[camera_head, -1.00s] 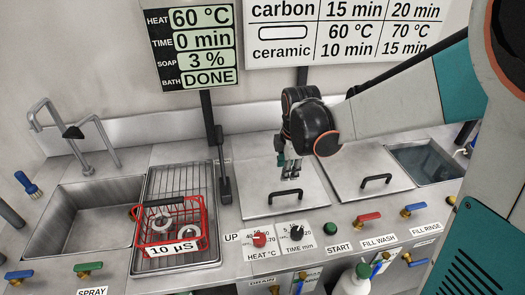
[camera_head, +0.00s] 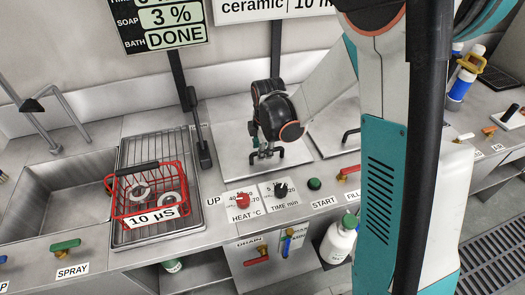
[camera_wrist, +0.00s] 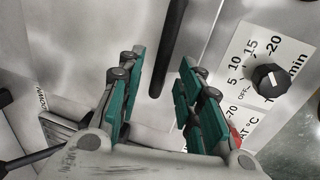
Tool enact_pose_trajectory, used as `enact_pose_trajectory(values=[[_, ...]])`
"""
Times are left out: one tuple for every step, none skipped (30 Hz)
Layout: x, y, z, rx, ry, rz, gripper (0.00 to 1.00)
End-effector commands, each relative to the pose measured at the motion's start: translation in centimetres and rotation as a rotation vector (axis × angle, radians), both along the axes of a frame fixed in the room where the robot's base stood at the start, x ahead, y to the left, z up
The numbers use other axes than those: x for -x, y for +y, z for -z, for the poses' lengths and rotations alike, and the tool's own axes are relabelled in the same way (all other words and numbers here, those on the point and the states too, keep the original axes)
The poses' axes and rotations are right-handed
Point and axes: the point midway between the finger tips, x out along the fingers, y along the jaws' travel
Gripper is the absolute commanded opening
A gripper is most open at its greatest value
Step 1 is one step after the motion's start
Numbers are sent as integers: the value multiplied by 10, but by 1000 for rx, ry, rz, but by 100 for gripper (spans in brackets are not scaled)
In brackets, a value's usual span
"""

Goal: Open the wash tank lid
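The wash tank lid (camera_head: 228,128) is a flat steel plate lying closed behind the heat and time knobs. Its dark bar handle (camera_wrist: 172,45) runs between and beyond my finger pads in the wrist view. My gripper (camera_head: 264,152) is low over the lid's front part, at the handle, which it partly hides in the head view. In the wrist view, my gripper (camera_wrist: 161,72) has its teal fingers apart, with a gap on both sides of the handle. I cannot tell whether the fingers reach down around the bar.
A red basket (camera_head: 150,192) with ring parts stands on the wire drain rack (camera_head: 165,150), left of the lid. A dark upright lever (camera_head: 200,140) stands between rack and lid. A second lid (camera_head: 338,118) lies to the right. Knobs (camera_head: 242,200) line the front.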

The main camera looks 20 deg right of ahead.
Motion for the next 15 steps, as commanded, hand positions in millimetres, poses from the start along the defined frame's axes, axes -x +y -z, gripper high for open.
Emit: enact_pose_trajectory(values=[[-1, 0, 3, 0, 0, 0, 33], [-1, 0, 4, 0, 0, 0, 33], [-1, 0, 4, 0, 0, 0, 33], [-1, 0, 4, 0, 0, 0, 33], [-1, 0, 5, 0, 0, 0, 33], [-1, 0, 4, 0, 0, 0, 33], [-1, 0, 4, 0, 0, 0, 33], [-1, 0, 4, 0, 0, 0, 33], [-1, 0, 4, 0, 0, 0, 33], [-1, 0, 4, 0, 0, 0, 33], [-1, 0, 4, 0, 0, 0, 31], [-1, 0, 4, 0, 0, 0, 22], [-1, 0, 4, 0, 0, 0, 15], [-1, 0, 4, 0, 0, 0, 8], [-1, 0, 4, 0, 0, 0, 0]])
